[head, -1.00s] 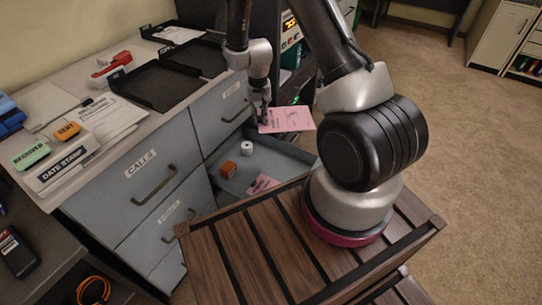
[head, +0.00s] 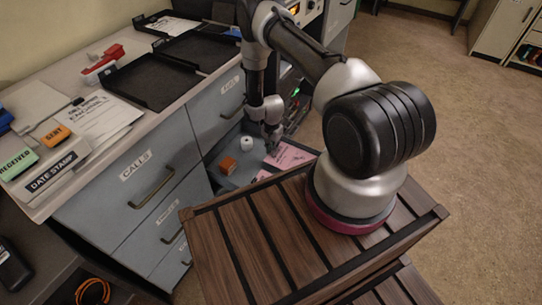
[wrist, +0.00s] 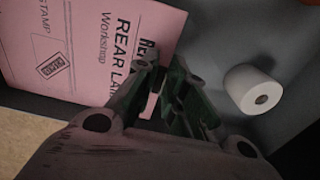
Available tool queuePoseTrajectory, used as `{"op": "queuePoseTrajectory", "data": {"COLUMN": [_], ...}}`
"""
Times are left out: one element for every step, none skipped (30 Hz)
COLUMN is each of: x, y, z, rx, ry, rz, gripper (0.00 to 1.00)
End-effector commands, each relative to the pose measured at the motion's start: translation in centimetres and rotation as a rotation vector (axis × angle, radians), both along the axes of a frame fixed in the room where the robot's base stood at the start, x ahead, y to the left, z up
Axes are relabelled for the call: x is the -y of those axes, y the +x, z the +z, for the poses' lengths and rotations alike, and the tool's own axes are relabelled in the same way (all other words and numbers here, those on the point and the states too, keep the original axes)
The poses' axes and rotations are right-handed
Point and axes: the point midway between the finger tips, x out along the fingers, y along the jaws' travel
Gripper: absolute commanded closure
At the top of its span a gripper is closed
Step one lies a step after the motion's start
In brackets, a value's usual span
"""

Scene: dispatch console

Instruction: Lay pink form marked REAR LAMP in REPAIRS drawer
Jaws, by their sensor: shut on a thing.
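The pink form marked REAR LAMP (wrist: 105,40) fills the left of the wrist view, its text and a stamp box showing. It also shows in the head view (head: 291,155), low in the open drawer (head: 233,180). My gripper (head: 272,143) is shut on the form's near edge, and its fingers also show in the wrist view (wrist: 165,88). I cannot tell whether the form touches the drawer floor. Another pink paper (head: 263,175) lies partly hidden at the drawer's near side. The open drawer's own label is not in view.
In the drawer stand a white roll (head: 247,143) and an orange block (head: 228,165), left of my gripper. The white roll is close to the fingers in the wrist view (wrist: 254,89). A closed drawer marked CALLS (head: 140,172) is at left; black trays (head: 150,82) stand on top.

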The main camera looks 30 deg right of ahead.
Motion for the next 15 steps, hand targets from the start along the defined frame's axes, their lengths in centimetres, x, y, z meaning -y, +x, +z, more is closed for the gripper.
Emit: {"op": "queuePoseTrajectory", "data": {"x": [0.0, 0.0, 0.0, 0.0, 0.0, 0.0, 0.0, 0.0, 0.0, 0.0, 0.0, 0.0, 0.0, 0.0, 0.0], "y": [-0.1, -0.1, -0.1, -0.1, -0.2, -0.1, -0.2, -0.1, 0.0, 0.0, 0.0, 0.0, 0.0, 0.0, 0.0], "z": [-0.5, -0.8, -1.3, -1.8, -2.3, -3.0, -3.5, -3.8, -4.1, -4.2, -4.2, -4.1, -4.1, -4.1, -4.1], "rx": [-0.001, -0.002, -0.001, -0.002, -0.003, -0.001, -0.003, -0.001, 0.0, 0.0, 0.0, 0.0, 0.0, 0.0, 0.0], "ry": [0.0, 0.0, 0.0, 0.0, 0.001, 0.0, 0.001, 0.0, 0.0, 0.0, 0.0, 0.0, 0.0, 0.0, 0.0], "rz": [0.0, 0.0, 0.001, 0.001, 0.001, 0.001, 0.001, 0.001, 0.001, 0.001, 0.001, 0.001, 0.001, 0.001, 0.001], "gripper": [1.0, 1.0, 1.0, 1.0, 1.0, 1.0, 1.0, 1.0, 1.0, 1.0, 1.0, 1.0, 1.0, 1.0, 1.0]}}
